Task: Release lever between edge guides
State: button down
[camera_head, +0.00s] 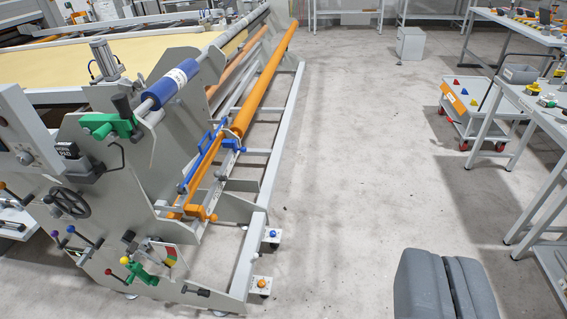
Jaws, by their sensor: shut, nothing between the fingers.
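The quilting gantry's grey end frame (85,185) stands at the left. It carries several levers, and I cannot tell which one is the release lever or which parts are the edge guides. A green lever with a yellow knob (136,270) sits low on the frame. A green clamp with a black handle (108,124) sits higher, beside a blue roller (172,85). A blue bar handle (205,155) and an orange bracket (198,212) are on the frame's right side. My gripper (447,258) is shut and empty at the bottom right, well apart from the frame.
A long orange roller (266,80) runs back along the gantry above a grey floor rail (262,190). A handwheel (68,203) is on the frame. At the right stand a trolley (482,112) and workbenches (540,112). The concrete floor between is clear.

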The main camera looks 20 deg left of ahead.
aim_at(217, 174)
jog(key=z, duration=0.2)
jog(key=i, duration=1.3)
jog(key=u, duration=0.7)
jog(key=i, duration=0.7)
jog(key=u, duration=0.45)
